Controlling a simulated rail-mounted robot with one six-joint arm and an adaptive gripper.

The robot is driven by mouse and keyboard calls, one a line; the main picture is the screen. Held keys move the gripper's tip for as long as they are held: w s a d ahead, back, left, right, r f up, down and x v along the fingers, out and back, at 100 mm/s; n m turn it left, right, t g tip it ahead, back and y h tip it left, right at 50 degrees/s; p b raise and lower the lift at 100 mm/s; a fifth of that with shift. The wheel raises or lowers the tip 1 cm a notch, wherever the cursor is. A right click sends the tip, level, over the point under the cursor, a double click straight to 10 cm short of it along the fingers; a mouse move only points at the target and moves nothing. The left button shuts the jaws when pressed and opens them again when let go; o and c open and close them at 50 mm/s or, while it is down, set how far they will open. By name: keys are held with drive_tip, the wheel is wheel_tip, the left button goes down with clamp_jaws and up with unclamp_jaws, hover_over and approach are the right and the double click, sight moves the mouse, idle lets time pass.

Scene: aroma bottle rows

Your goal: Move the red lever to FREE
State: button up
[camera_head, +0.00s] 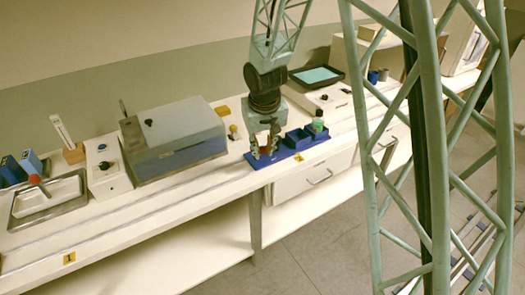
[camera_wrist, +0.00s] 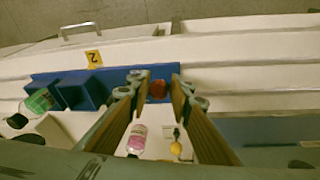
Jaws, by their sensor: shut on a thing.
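My gripper (camera_head: 265,147) is at the blue rack (camera_head: 316,143) near the front edge of the bench. In the wrist view its two fingertips (camera_wrist: 158,86) close on a small red-brown round piece (camera_wrist: 157,90) at the end of the blue rack (camera_wrist: 44,77). I cannot tell whether this piece is the lever's knob, and no FREE mark is readable. Another red ball (camera_head: 35,179) on a short stem shows far left over a metal tray (camera_head: 50,212), well away from my gripper.
A pink-labelled bottle (camera_wrist: 137,138) and a small yellow object (camera_wrist: 176,148) show near the fingers. A green bottle (camera_head: 318,125) stands at the rack's right end. A large grey box (camera_head: 173,138) is left of my gripper. The bench front strip is mostly clear.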

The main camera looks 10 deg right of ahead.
drive_tip(key=shift+s+d+f, duration=0.1)
drive_tip(key=shift+s+f, duration=0.25)
drive_tip(key=shift+s, duration=0.1)
drive_tip(key=o, duration=0.9)
drive_tip(key=shift+o, duration=0.8)
drive_tip(key=shift+w+r, duration=0.15)
drive_tip(key=shift+w, duration=0.05)
drive_tip(key=shift+w+r, duration=0.1)
drive_tip(key=v, duration=1.2)
